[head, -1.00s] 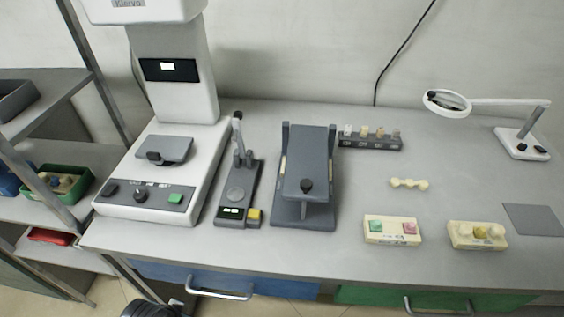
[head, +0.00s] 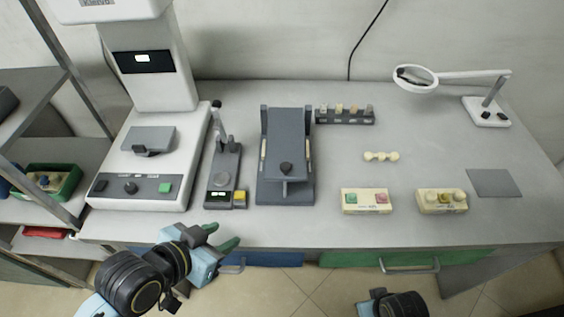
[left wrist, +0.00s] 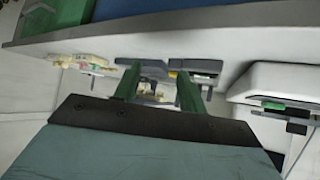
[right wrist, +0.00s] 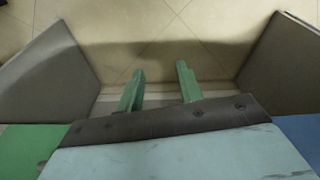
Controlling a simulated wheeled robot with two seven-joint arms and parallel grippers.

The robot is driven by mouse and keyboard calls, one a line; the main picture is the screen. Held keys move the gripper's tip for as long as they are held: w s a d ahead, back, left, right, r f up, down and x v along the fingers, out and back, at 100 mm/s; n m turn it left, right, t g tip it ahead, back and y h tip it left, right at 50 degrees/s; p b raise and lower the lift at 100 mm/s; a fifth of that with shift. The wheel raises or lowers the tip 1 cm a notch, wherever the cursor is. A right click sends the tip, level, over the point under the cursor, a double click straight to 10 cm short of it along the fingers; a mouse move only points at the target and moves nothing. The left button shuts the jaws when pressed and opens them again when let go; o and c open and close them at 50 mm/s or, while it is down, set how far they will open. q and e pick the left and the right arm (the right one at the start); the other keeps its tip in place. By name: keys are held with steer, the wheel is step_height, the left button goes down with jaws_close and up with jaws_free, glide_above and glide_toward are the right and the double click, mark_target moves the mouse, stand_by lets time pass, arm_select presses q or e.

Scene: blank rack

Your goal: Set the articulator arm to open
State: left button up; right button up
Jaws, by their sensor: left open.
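The articulator (head: 267,188) is a dark grey device in the middle of the bench, with two upright posts at its back. Its flat upper arm (head: 288,132) reaches forward over the base and has a black knob (head: 286,168) near its front end. My left gripper (head: 222,236) is open and empty at the bench's front edge, left of and nearer than the articulator, not touching it. In the left wrist view my left gripper (left wrist: 160,86) points at the bench-top devices. My right gripper (right wrist: 160,82) is open and empty, facing the floor and lower cabinets.
A small grey device with a lever (head: 224,170) stands just left of the articulator, beside a large white machine (head: 150,165). A block rack (head: 345,115) stands behind right. Cream trays (head: 366,201) and a magnifier lamp (head: 415,78) are to the right. Free bench lies in front.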

mark_target(281, 169)
arm_select(q)
steer(key=d, duration=0.1)
steer(key=w+d+r+m+h, duration=0.1)
steer(key=r+t+h, duration=0.1)
steer(key=shift+w+d, duration=0.25)
steer(key=shift+d, duration=0.15)
step_height(281, 169, up, 5)
steer(key=w+m+t+h, duration=0.1)
steer(key=w+t+h, duration=0.1)
steer(key=t+h, duration=0.25)
steer(key=shift+g+h, duration=0.35)
steer(key=shift+g, duration=0.1)
steer(key=x, duration=1.3)
steer(key=shift+d+f, duration=0.15)
steer(key=shift+d, duration=0.3)
arm_select(e)
steer(key=s+d+f, duration=0.2)
steer(key=s+f, duration=0.7)
steer(key=f, duration=0.1)
steer(key=s+d+f+g, duration=0.1)
steer(key=s+d+f, duration=0.1)
steer(key=s+f, duration=0.7)
steer(key=shift+d+f+g, duration=0.3)
steer(key=shift+f, duration=0.3)
steer(key=shift+s, duration=0.1)
arm_select(q)
jaws_close()
